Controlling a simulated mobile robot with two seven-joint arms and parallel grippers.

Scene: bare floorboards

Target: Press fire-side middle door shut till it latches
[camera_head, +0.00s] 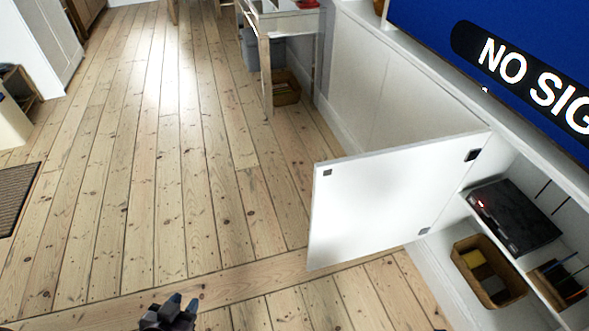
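A white cabinet door (385,195) stands wide open at the right of the head view, swung out over the floor. Dark hinge fittings show along its right edge, and a small dark square sits near its free upper left corner. The open compartment (470,220) beside it shows shelves. My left gripper (180,305) is at the bottom edge, left of the door and apart from it. Only its dark tip parts show, and whether it is open or shut is unclear. My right gripper is not clearly visible.
A black box with a red light (515,220) sits on the shelf. A wicker basket (487,272) stands below it. A blue "NO SIGNAL" screen (500,55) is above. A desk (285,25) stands at the back. The floorboards (180,200) are clear; a brown mat (15,200) lies left.

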